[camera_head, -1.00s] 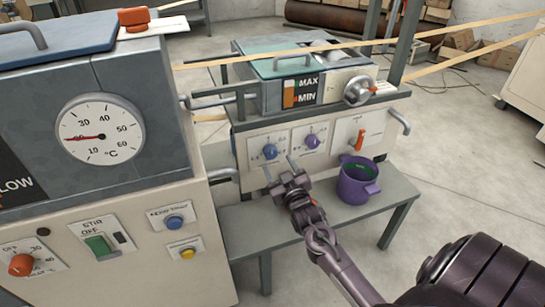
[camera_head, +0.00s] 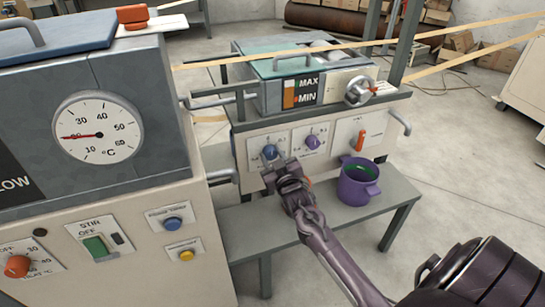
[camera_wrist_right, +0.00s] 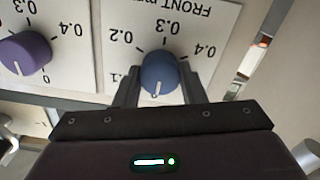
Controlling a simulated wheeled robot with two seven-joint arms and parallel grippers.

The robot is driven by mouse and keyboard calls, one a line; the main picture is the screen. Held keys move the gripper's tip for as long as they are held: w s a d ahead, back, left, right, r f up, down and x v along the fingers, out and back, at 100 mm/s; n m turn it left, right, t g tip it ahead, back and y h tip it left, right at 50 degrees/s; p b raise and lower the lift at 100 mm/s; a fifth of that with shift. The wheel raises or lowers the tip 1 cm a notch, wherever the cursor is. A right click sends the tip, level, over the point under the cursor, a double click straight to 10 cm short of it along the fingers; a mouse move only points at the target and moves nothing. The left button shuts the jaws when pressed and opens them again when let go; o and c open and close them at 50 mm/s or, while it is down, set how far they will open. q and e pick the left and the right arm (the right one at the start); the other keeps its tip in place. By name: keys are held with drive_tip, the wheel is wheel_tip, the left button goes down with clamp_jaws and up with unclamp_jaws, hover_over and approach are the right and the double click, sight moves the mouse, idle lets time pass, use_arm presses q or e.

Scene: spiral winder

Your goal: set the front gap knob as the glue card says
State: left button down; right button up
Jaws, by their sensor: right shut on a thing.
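The front gap knob (camera_head: 270,151) is blue and sits on a white dial plate on the front of the far machine. In the right wrist view the knob (camera_wrist_right: 159,72) stands under upside-down "FRONT" lettering, with marks from 0.1 to 0.4. Its white pointer line points to the bottom of that view, away from 0.3. My right gripper (camera_head: 273,163) is at the knob. In the wrist view its two fingers (camera_wrist_right: 160,90) are on either side of the knob, shut on it. I cannot make out a glue card. My left gripper is not in view.
A purple knob (camera_head: 312,142) with its own dial is just right of the blue one. An orange lever (camera_head: 361,138) is further right. A purple pot (camera_head: 358,182) stands on the grey bench (camera_head: 400,186). The near machine with a thermometer dial (camera_head: 98,128) fills the left.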

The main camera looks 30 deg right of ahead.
drive_tip(key=shift+c, duration=0.5)
drive_tip(key=shift+r+m+p, duration=0.1)
drive_tip(key=shift+m+p, duration=0.5)
drive_tip(key=shift+m, duration=0.4)
drive_tip(key=m+p, duration=0.2)
drive_tip(key=m, duration=0.1)
drive_tip(key=shift+p, duration=0.35)
drive_tip(key=m+p, duration=0.2)
drive_tip(key=m, duration=0.3)
use_arm(q)
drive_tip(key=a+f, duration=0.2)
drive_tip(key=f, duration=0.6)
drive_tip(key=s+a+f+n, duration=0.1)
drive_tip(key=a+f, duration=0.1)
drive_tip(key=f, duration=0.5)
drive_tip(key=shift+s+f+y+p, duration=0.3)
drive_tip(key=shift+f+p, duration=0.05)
drive_tip(key=shift+p, duration=0.05)
use_arm(e)
drive_tip(key=shift+m, duration=0.9)
